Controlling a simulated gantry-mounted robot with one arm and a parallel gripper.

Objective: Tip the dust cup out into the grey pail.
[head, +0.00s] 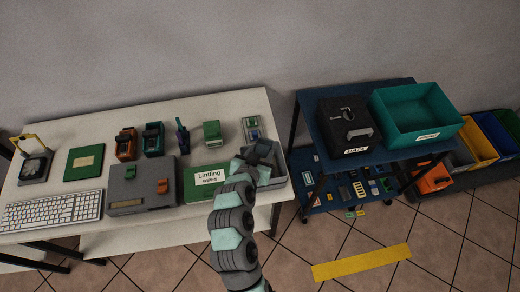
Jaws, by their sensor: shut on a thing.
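My gripper (265,157) is over the right end of the white table, above a grey open container (281,185) that may be the grey pail. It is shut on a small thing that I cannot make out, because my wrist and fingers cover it. I cannot pick out the dust cup elsewhere, nor tell whether the held thing is tilted.
A green box labelled "Lintling 60PCS" (198,190) and a grey case (140,200) lie left of my arm. Orange (126,145) and teal (152,140) devices stand behind. A blue cart to the right holds a black box (343,122) and a teal bin (415,110).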

